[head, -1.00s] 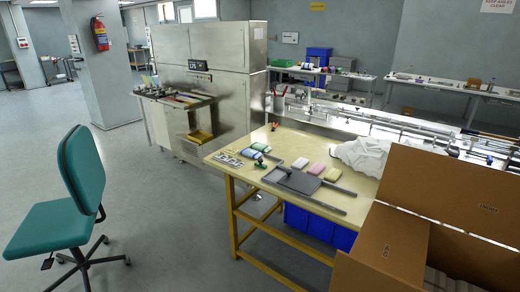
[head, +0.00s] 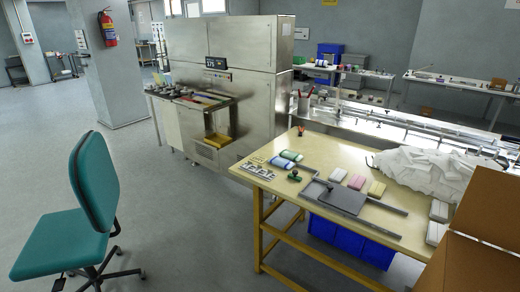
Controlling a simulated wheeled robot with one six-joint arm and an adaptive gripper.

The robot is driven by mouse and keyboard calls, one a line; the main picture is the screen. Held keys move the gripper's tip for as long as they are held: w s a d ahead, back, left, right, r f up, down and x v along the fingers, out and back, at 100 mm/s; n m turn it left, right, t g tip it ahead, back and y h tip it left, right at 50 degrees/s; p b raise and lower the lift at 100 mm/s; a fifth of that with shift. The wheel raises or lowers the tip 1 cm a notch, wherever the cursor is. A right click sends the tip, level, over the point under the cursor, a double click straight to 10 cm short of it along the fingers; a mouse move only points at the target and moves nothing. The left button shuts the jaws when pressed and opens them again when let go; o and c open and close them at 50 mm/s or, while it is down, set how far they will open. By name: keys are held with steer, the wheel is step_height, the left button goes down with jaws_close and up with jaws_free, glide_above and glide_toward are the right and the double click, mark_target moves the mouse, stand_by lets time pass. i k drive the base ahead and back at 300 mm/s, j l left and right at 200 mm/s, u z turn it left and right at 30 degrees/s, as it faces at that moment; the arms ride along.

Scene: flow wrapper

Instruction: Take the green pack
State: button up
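The green pack (head: 291,155) lies flat near the far left part of the wooden-topped table. A blue pack (head: 280,162) lies right beside it, on the nearer side. The two are small in the picture, and I cannot tell if they touch. A white pack (head: 337,175), a pink pack (head: 356,182) and a yellow pack (head: 376,188) lie in a row further right. My gripper is not in view.
A grey plate with rails (head: 343,200) lies near the table's front edge. A dark green-handled object (head: 295,175) stands left of it. White crumpled film (head: 430,165) and a cardboard box (head: 480,225) are at right. A teal chair (head: 85,205) stands on open floor at left.

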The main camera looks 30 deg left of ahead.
mark_target(288, 155)
steer(key=i+j+u, duration=0.2)
steer(key=j, duration=0.55)
steer(key=i+j+u, duration=0.15)
steer(key=i+j, duration=0.2)
steer(key=j, duration=0.35)
steer(key=i+j+u, duration=0.2)
steer(key=i+j, duration=0.15)
steer(key=j, duration=0.3)
steer(key=i+j+u, duration=0.2)
steer(key=i+j, duration=0.2)
steer(key=j, duration=0.2)
steer(key=i+j+u, duration=0.15)
steer(key=i+j, duration=0.3)
steer(key=j, duration=0.1)
